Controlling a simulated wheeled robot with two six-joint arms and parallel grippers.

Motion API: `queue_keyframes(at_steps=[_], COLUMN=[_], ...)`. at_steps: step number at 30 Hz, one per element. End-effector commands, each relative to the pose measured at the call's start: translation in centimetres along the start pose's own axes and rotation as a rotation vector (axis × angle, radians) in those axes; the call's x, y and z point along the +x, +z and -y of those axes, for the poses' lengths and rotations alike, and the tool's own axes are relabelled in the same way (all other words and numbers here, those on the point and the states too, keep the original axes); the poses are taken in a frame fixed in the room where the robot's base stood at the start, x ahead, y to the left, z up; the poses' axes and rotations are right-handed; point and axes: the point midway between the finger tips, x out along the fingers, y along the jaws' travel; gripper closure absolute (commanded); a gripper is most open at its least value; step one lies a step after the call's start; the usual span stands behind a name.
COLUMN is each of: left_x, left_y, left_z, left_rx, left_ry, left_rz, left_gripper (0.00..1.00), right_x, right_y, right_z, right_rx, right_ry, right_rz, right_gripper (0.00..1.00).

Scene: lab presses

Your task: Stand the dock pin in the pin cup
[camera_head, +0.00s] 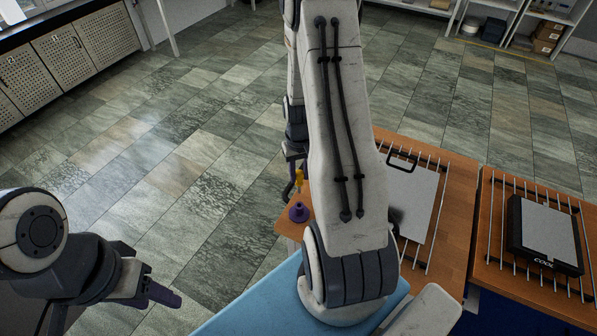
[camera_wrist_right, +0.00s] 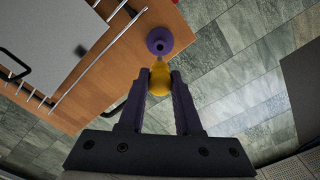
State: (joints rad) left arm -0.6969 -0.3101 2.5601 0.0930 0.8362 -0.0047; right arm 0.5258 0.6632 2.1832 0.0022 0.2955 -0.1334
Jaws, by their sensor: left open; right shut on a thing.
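The yellow dock pin (camera_head: 299,180) is held between the purple fingers of my right gripper (camera_wrist_right: 160,92). In the right wrist view the pin (camera_wrist_right: 160,78) shows its rounded yellow body between the fingertips, with a narrow end towards the cup. The purple pin cup (camera_head: 299,212) stands at the table's left corner; in the right wrist view the cup (camera_wrist_right: 159,41) lies just beyond the pin. In the head view the pin appears just above the cup. I cannot tell whether they touch. My left gripper (camera_head: 155,294) is open and empty, left of the table.
The wooden table (camera_head: 455,185) carries a metal rack with a grey plate (camera_head: 418,200). A second table at the right holds a black-framed plate (camera_head: 545,235) on rods. My right arm hides part of the first table. A light-blue surface (camera_head: 245,315) is in front.

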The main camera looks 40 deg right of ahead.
Motion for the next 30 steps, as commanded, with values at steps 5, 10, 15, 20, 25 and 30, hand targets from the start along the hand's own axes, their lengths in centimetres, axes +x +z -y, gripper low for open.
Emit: queue_keyframes(at_steps=[5, 10, 15, 20, 25, 30], left_x=[0.1, 0.9, 2.1, 3.3, 4.2, 4.4], left_y=[0.0, 0.1, 0.1, 0.2, 0.2, 0.2], left_z=[0.0, 0.1, 0.1, 0.2, 0.3, 0.3], left_rx=[0.000, -0.001, -0.003, -0.005, -0.007, -0.008], left_ry=[0.000, 0.000, 0.000, 0.000, 0.000, 0.000], left_rz=[0.000, 0.000, 0.000, 0.000, 0.000, 0.000], left_gripper=[0.50, 0.50, 0.50, 0.50, 0.50, 0.50], right_x=[0.2, 1.1, 2.7, 4.3, 5.5, 5.8], right_y=[0.1, 0.1, 0.1, 0.1, 0.1, 0.1], right_z=[0.1, 0.1, 0.1, 0.1, 0.1, 0.1], right_rx=[-0.001, -0.002, -0.002, -0.002, -0.002, -0.002], right_ry=[0.000, 0.000, 0.000, 0.000, 0.000, 0.000], right_rz=[0.000, 0.000, -0.001, 0.000, 0.000, -0.001], right_gripper=[1.00, 1.00, 1.00, 1.00, 1.00, 1.00])
